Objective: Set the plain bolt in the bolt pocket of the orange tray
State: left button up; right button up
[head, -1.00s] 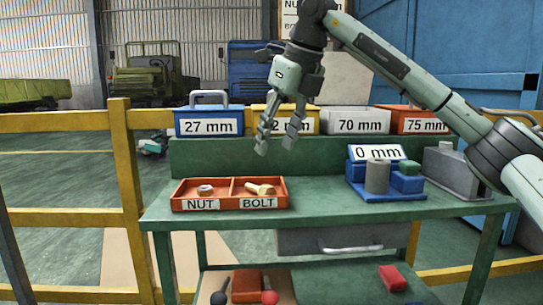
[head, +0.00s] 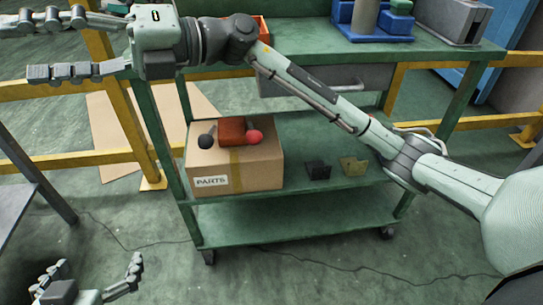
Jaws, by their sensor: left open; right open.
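The orange tray (head: 263,33) stands on the bench top at the upper middle. Only its right edge shows clearly, because my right arm covers the rest. I see no bolt now, and the tray's pockets are hidden. My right gripper (head: 20,48) is at the upper left, its arm reaching in from the right across the bench. Its fingers are spread, point left and hold nothing, to the left of the tray and clear of the bench. My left gripper (head: 90,270) is low at the bottom left, open and empty, far in front of the bench and away from the tray.
The green bench (head: 455,50) holds blue holders (head: 375,30) and a grey block (head: 460,22) at right. Below are a cardboard PARTS box (head: 235,170), a dark bracket (head: 318,170) and a brass-coloured bracket (head: 354,166). A yellow rail (head: 60,85) runs behind.

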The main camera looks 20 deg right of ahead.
jog(key=w+d+f+m+t+h, duration=0.15)
jog(key=d+m+t, duration=0.25)
jog(key=m+t, duration=0.55)
jog(key=w+d+m+t, duration=0.3)
jog(key=d+m+t, duration=0.2)
jog(key=m+t, duration=0.4)
jog(key=d+f+m+t+h, duration=0.2)
jog(key=d+f+m+h, duration=0.6)
jog(key=f+m+h, duration=0.4)
jog(key=s+d+f+m+g+h, duration=0.1)
jog(key=s+d+f+m+g, duration=0.1)
jog(key=f, duration=0.4)
jog(key=s+d+f+m+g+h, duration=0.2)
jog(key=s+d+f+m+g, duration=0.1)
jog(key=s+f, duration=0.2)
jog(key=s+d+f+m+g+h, duration=0.1)
jog(key=s+d+f+m+g, duration=0.2)
jog(key=f, duration=0.5)
jog(key=shift+s+f, duration=0.35)
jog(key=shift+s, duration=0.35)
